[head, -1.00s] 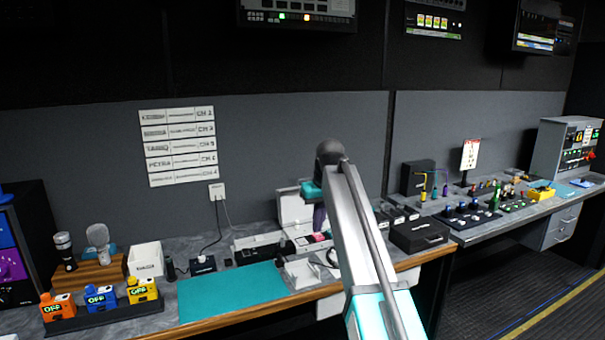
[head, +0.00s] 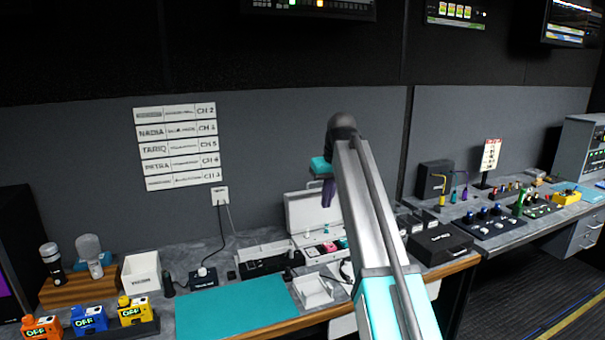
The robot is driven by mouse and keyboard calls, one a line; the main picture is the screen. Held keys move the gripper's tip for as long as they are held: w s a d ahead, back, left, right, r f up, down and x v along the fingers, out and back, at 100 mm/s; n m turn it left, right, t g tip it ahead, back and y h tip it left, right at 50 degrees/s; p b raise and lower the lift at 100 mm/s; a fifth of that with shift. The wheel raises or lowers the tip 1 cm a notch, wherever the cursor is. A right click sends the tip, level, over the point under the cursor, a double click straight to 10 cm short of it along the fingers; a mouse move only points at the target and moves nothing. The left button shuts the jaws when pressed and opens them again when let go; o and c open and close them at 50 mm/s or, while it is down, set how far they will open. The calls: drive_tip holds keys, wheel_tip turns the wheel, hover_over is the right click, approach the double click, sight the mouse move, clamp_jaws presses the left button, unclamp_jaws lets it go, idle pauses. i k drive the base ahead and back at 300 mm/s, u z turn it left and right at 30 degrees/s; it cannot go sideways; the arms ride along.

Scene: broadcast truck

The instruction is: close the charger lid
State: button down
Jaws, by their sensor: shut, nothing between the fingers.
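The charger is a white case with its lid (head: 310,213) standing up and open against the back of the bench. Its base (head: 313,254) lies in front of the lid, with small pink and teal pieces in it. My gripper (head: 327,204) points down, its purple fingers shut and empty. It shows in front of the lid's upper right part, above the base. I cannot tell how far it is from the lid. My arm hides the area just right of the charger.
A black tray (head: 262,265) stands left of the charger, and a small white holder (head: 314,291) in front of it. A black case (head: 440,244) is on the right. The teal mat (head: 235,302) is bare.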

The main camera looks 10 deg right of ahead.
sight(304, 209)
drive_tip(key=z, duration=0.05)
drive_tip(key=i, duration=1.45)
drive_tip(key=z, duration=0.05)
